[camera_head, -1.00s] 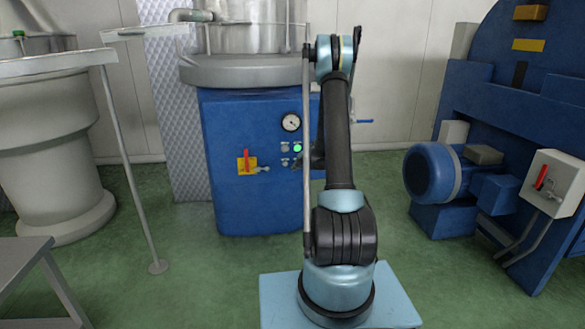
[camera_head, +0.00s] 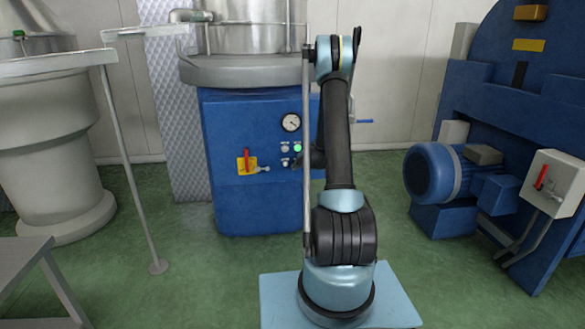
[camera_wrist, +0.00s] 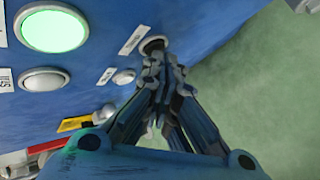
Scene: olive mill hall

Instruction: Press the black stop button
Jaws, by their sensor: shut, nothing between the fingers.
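The black stop button (camera_wrist: 152,43) shows in the wrist view as a dark round face in a metal ring on the blue panel, beside a white label. My gripper (camera_wrist: 160,66) is shut and empty, its fingertips at the button's lower edge and partly covering it. I cannot tell whether they touch it. In the head view the gripper is mostly hidden behind my arm, in front of the right side of the blue cabinet (camera_head: 240,195), and I cannot make out the black button there.
A lit green button (camera_wrist: 53,30), a pale button (camera_wrist: 45,79) and a small metal knob (camera_wrist: 124,76) sit near the stop button. A red-handled switch (camera_head: 246,160) and a gauge (camera_head: 291,122) are on the cabinet. A blue motor (camera_head: 432,173) stands at right.

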